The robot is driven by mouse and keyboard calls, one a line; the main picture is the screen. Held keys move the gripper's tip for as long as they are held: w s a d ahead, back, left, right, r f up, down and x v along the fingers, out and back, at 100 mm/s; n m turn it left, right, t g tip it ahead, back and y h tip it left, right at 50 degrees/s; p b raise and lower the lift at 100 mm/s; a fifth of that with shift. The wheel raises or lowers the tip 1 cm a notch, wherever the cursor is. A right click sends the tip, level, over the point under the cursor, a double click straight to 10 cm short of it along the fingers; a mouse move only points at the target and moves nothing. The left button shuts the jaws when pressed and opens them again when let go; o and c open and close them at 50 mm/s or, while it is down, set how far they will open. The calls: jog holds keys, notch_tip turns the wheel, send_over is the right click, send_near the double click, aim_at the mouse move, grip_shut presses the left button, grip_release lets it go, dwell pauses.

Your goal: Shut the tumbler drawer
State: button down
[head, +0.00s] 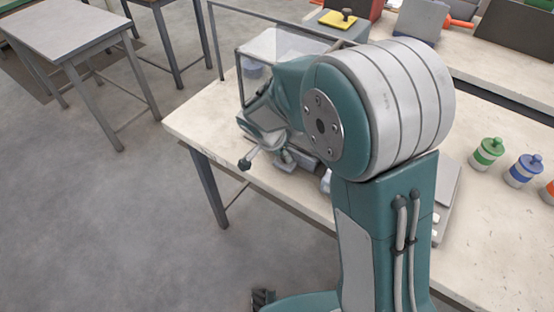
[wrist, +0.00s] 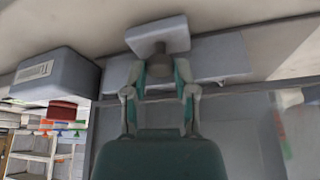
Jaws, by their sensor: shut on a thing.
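In the wrist view my gripper (wrist: 160,72) has its two fingers closed around a dark grey knob (wrist: 160,63). The knob sits on a small light-grey block, which looks like the drawer front (wrist: 157,34). A wider grey body (wrist: 221,58) shows behind and beside that front. How far the drawer stands out from the body is not clear. In the head view the clear-walled machine (head: 274,46) stands at the bench's left end. My own arm covers much of it, and the knob is hidden there. A short rod with a dark tip (head: 244,164) sticks out over the bench edge.
A pale bench top (head: 200,118) carries the machine, its left edge near the arm. Green (head: 487,152) and blue (head: 523,171) lidded jars stand at the right. In the wrist view a grey labelled box (wrist: 58,76) is at the left.

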jog(key=shift+w+d, duration=0.3)
jog(key=shift+w, duration=0.15)
jog(key=shift+a, duration=0.1)
jog(key=shift+c, duration=2.1)
grip_release()
jog(key=shift+w, duration=0.1)
jog(key=v, duration=1.1)
jog(key=shift+r, duration=0.4)
